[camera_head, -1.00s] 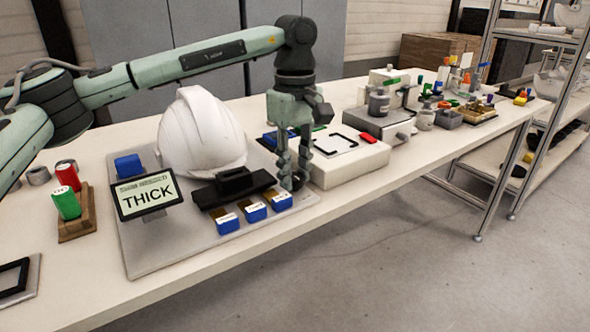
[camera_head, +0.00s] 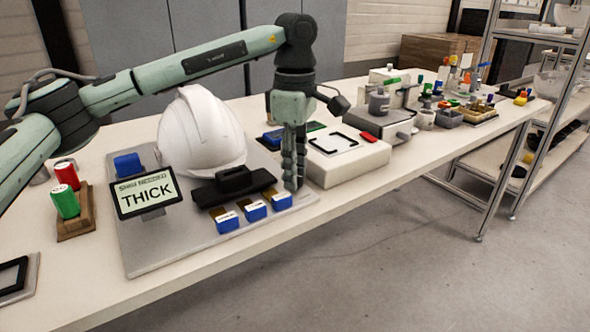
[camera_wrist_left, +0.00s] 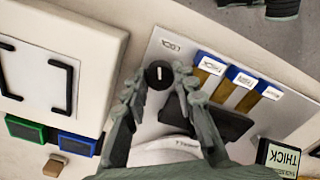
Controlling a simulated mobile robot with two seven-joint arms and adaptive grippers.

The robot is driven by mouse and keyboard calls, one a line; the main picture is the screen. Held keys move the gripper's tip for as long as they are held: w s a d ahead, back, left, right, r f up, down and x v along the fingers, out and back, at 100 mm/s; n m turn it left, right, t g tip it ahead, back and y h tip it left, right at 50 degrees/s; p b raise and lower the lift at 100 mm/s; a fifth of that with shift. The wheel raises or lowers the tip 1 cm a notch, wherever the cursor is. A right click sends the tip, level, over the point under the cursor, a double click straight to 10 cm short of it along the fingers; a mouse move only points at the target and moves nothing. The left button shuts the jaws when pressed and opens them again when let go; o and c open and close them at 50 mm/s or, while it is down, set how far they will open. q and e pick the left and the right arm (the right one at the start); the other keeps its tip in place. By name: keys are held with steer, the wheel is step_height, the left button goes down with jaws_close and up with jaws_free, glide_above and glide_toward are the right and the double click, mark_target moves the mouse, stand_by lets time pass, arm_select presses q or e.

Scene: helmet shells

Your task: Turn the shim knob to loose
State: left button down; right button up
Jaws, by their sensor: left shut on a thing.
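The shim knob (camera_wrist_left: 158,74) is a round black knob with a white mark, on the grey base plate (camera_wrist_left: 150,55) beside a printed label (camera_wrist_left: 171,46) that seems to read LOOSE. My left gripper (camera_wrist_left: 159,80) points down with its fingertips on either side of the knob, shut on it. In the head view my left gripper (camera_head: 293,186) hides the knob at the plate's right end. The display (camera_head: 146,193) reads THICK. A white helmet shell (camera_head: 202,132) stands behind a black block (camera_head: 234,186) on the plate. My right gripper is not in view.
Several blue-ended shims (camera_head: 255,211) lie along the plate's front edge, left of my gripper. A white box with a black frame (camera_head: 345,158) stands close on the right. Red (camera_head: 66,174) and green (camera_head: 65,202) cylinders stand in a wooden holder at the left.

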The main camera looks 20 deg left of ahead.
arm_select(q)
steer(key=n, duration=0.6)
steer(key=shift+n, duration=0.3)
steer(key=n, duration=0.6)
stand_by(0.4)
steer(key=c, duration=1.2)
jaws_free()
step_height(320, 180, up, 12)
